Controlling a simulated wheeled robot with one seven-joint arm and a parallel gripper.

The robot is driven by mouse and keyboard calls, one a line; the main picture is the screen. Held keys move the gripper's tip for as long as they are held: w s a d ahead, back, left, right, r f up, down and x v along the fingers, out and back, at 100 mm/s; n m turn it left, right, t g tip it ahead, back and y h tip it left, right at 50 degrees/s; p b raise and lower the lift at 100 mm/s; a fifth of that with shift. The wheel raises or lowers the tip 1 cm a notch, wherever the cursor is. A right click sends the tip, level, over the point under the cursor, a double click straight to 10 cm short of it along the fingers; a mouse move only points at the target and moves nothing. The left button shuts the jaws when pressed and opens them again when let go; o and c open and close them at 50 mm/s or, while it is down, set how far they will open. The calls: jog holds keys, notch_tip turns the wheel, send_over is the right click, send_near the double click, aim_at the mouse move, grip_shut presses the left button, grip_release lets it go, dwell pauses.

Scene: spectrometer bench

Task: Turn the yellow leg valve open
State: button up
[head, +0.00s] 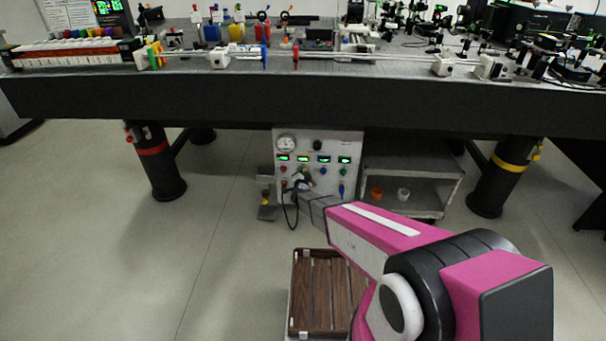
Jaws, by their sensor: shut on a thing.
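A pale control panel (352,146) stands under the bench, with a gauge, a row of lit green displays and small coloured knobs and valve handles below them. A blue handle (341,189) shows at its lower right. My gripper (303,186) reaches from the right to the panel's lower left part. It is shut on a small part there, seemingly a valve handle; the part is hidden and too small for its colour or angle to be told. I see no yellow handle clearly on the panel. A bench leg with a yellow band (510,164) stands at the right.
A bench leg with a red band (152,149) stands at the left. A low grey shelf (440,184) with two small cups is right of the panel. A slatted brown crate (314,300) sits below my arm. The left floor is clear.

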jog(key=shift+m, duration=0.4)
jog(key=o, duration=0.9)
jog(key=shift+o, duration=0.2)
jog(key=s, duration=1)
jog(key=shift+s+a, duration=0.15)
jog(key=shift+s, duration=0.25)
